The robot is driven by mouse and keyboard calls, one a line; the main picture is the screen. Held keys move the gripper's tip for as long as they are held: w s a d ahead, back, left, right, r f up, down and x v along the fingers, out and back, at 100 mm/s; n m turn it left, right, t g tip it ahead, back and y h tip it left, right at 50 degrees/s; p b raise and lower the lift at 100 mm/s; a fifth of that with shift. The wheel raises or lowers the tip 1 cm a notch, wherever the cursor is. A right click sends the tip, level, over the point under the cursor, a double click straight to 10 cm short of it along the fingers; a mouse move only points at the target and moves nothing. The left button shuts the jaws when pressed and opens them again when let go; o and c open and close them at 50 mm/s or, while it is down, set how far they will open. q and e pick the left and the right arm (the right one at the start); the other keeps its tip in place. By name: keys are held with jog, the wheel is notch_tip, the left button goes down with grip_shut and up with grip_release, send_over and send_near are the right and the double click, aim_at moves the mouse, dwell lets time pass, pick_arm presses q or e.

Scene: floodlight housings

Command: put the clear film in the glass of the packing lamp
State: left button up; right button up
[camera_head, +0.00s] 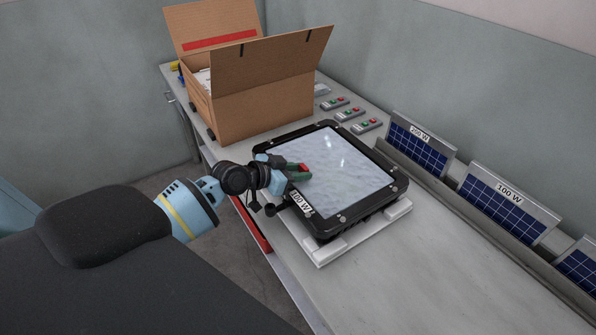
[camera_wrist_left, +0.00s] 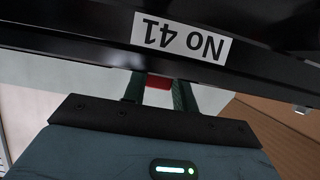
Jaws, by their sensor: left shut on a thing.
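The black floodlight (camera_head: 328,232), labelled 100 W, lies face up on white supports. Its glass (camera_head: 345,165) looks pale and rippled; I cannot tell for sure whether the clear film lies over it. My left gripper (camera_head: 303,171) reaches over the lamp's left rim, low at the glass edge. Its green fingers are shut on a small red piece (camera_wrist_left: 158,82); whether this is a tab of the film I cannot tell. In the left wrist view the lamp's dark side (camera_wrist_left: 90,35) carries an upside-down label No 41 (camera_wrist_left: 180,38). My right gripper is out of view.
An open cardboard box (camera_head: 260,105) stands at the back left of the bench. Several small switch boxes (camera_head: 350,114) with red and green buttons lie behind the lamp. Solar panels (camera_head: 507,201) lean in a rail at the right. The bench front right (camera_head: 400,285) is clear.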

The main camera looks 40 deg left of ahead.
pick_arm(q)
jog(key=shift+f, duration=0.25)
jog(key=o, duration=0.9)
jog(key=shift+r, duration=0.1)
jog(key=shift+o, duration=0.2)
jog(key=shift+r, duration=0.1)
jog(key=shift+r, duration=0.2)
jog(key=v, duration=1.2)
jog(key=shift+f, duration=0.1)
